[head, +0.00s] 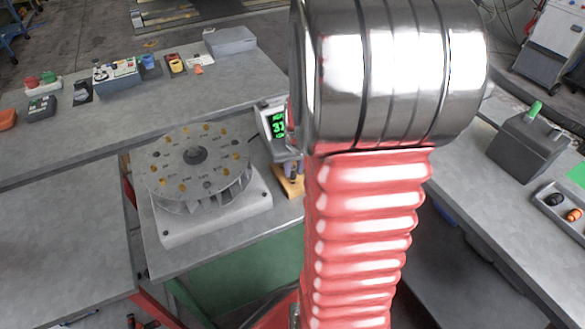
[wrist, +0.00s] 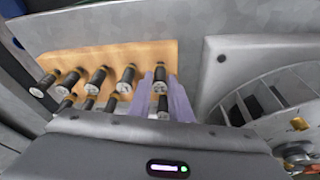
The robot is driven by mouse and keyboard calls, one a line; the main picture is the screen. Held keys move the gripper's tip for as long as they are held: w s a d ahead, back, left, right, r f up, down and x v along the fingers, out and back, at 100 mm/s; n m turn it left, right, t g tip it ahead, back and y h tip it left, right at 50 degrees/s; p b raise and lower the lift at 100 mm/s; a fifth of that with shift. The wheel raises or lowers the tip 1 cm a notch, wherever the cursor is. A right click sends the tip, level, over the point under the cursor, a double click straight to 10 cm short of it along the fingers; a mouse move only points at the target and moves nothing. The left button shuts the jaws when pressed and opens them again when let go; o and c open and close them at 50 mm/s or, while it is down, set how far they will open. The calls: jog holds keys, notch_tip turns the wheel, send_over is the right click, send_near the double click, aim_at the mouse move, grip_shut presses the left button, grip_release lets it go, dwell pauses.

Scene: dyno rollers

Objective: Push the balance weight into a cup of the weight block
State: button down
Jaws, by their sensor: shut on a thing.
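The weight block (wrist: 140,52) is a tan wooden block at the upper left of the wrist view. Several black and silver weights stand at it in two rows. My gripper (wrist: 161,80) has its pale lavender fingers closed on one balance weight (wrist: 160,92) near the block's right edge. I cannot tell whether this weight's far end is inside a cup, as the cups are largely hidden. In the head view the wooden block (head: 291,186) shows only partly, below my wrist and beside my red arm.
A finned rotor (head: 197,165) with brass marks on its top stands on a pale base just left of the block. The bench (head: 70,150) behind holds several small items. A grey box (head: 528,145) stands on the right bench.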

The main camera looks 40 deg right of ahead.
jog(key=shift+f, duration=0.15)
jog(key=c, duration=1.5)
grip_release()
jog(key=shift+c, duration=0.2)
jog(key=shift+r, duration=0.2)
jog(key=v, duration=1.3)
jog(key=shift+a+r, duration=0.15)
jog(key=shift+r, duration=0.05)
jog(key=shift+s, duration=0.15)
jog(key=s+a+r+n+t, duration=0.1)
jog(key=s+a+r+n, duration=0.1)
jog(key=a, duration=1)
jog(key=s+a+r+n+t+y, duration=0.1)
jog(key=s+a+r+n, duration=0.2)
jog(key=a, duration=1)
jog(key=shift+s+n+t+y, duration=0.3)
jog(key=shift+s+n, duration=0.05)
jog(key=shift+n, duration=0.15)
